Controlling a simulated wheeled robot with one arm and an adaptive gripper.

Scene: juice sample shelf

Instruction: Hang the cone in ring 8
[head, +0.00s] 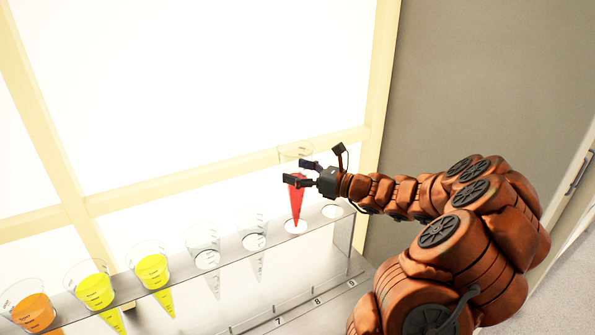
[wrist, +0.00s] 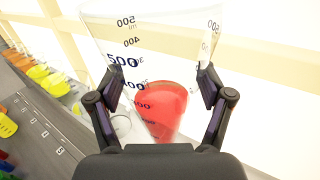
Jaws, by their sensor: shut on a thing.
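A clear cone with red liquid (head: 297,200) is held upright in my gripper (head: 299,173), above the shelf. Its clear rim shows above the fingers in the head view. In the wrist view the cone (wrist: 160,108), with its 500 and 400 marks, sits between the two fingers of my gripper (wrist: 161,82). In the head view the cone's tip overlaps ring 8 (head: 296,227), in line with label 8 (head: 317,301). I cannot tell whether the tip is inside the ring or just above it.
The clear shelf (head: 343,233) holds orange (head: 35,311) and yellow cones (head: 153,271) at left, then empty cones (head: 207,260) and (head: 253,241). The last ring (head: 333,211), at the right end, is empty. A bright window stands behind.

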